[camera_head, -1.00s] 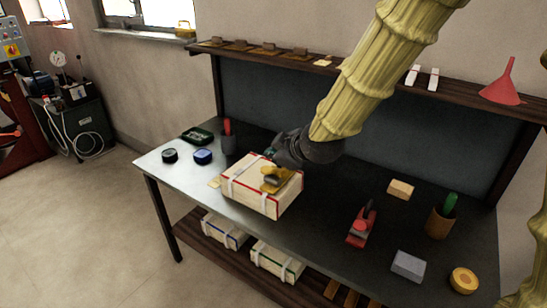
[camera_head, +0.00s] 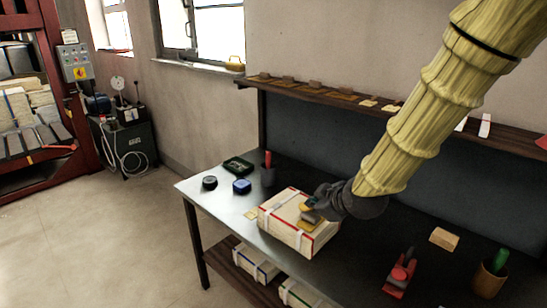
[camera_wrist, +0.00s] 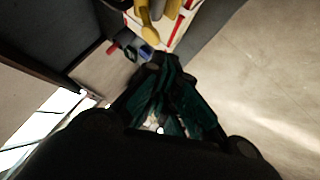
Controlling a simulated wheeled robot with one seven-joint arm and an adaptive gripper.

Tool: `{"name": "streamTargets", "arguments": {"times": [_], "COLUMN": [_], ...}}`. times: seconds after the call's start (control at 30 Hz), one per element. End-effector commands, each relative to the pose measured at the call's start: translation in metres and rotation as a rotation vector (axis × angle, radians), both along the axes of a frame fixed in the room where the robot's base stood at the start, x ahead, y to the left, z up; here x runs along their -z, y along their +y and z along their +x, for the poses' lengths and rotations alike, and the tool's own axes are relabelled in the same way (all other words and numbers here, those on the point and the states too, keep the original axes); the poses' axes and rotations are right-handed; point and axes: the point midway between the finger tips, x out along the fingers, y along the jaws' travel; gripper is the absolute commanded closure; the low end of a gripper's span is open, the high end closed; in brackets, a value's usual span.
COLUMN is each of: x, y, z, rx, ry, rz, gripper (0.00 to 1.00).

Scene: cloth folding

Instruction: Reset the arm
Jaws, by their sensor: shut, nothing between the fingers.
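My gripper (camera_head: 309,206) is a dark hand at the end of my arm, over the right part of the white box's top in the head view. It is shut and holds nothing. In the wrist view its closed fingers (camera_wrist: 163,65) point toward the box. The white box (camera_head: 283,231) has red edges and white straps and sits on the workbench. A tan and yellow piece (camera_head: 312,226) lies on its top, just below my fingertips; it also shows at the top of the wrist view (camera_wrist: 147,16). I cannot tell whether the fingers touch anything.
A shelf (camera_head: 335,94) runs behind. Open floor (camera_head: 110,235) lies left.

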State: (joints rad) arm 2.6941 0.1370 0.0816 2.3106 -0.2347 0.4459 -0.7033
Motion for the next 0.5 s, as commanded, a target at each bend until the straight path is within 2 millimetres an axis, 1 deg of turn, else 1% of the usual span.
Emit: {"name": "streamTargets", "arguments": {"times": [0.03,0.1,0.27,0.3,0.37,0.5], "x": [0.021,0.049,0.11,0.124,0.146,0.194], "y": [-0.001,-0.003,-0.009,-0.01,-0.012,-0.016], "z": [-0.006,-0.014,-0.037,-0.045,-0.056,-0.084], "rx": [0.018,0.049,0.129,0.148,0.179,0.253], "ry": [0.035,0.081,0.186,0.211,0.25,0.337], "rz": [0.012,0.034,0.081,0.091,0.105,0.136], "gripper": [1.0,1.0,1.0,1.0,1.0,1.0]}}
